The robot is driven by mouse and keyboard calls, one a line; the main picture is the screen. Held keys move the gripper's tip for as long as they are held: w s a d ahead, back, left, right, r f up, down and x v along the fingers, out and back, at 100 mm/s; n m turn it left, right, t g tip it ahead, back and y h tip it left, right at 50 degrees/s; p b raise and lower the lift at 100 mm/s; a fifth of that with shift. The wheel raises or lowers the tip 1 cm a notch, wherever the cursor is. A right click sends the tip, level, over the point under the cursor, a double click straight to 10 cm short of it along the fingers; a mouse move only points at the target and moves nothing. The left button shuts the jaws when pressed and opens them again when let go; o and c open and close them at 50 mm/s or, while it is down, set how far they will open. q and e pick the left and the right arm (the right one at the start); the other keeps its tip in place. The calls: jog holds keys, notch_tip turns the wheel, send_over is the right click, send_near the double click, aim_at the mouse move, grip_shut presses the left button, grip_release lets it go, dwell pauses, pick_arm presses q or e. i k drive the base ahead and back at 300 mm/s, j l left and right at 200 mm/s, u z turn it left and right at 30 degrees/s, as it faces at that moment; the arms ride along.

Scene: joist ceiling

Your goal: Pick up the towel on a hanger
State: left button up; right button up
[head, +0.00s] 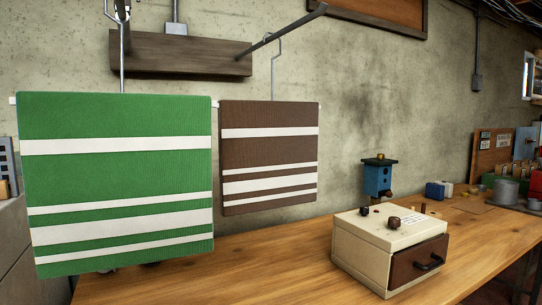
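A green towel (115,180) with white stripes hangs flat and nearly upright on a hanger at the left.
A dark wooden board (180,55) on the wall carries the peg. A wooden bench (285,255) stands below the towels. On it are a cream box (365,235) with a brown drawer and a blue birdhouse (378,178). Clutter fills the far right; the bench's front middle is clear.

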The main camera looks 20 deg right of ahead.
aim_at(269, 150)
jog(key=i+l, duration=0.15)
jog(key=l, duration=0.15)
jog(key=i+l, duration=0.2)
jog(key=l, duration=0.15)
jog(key=i+l+u, duration=0.15)
jog(key=l, duration=0.2)
jog(key=i+l+u, duration=0.1)
jog(key=l, duration=0.2)
jog(key=i+l+u, duration=0.15)
jog(key=l, duration=0.25)
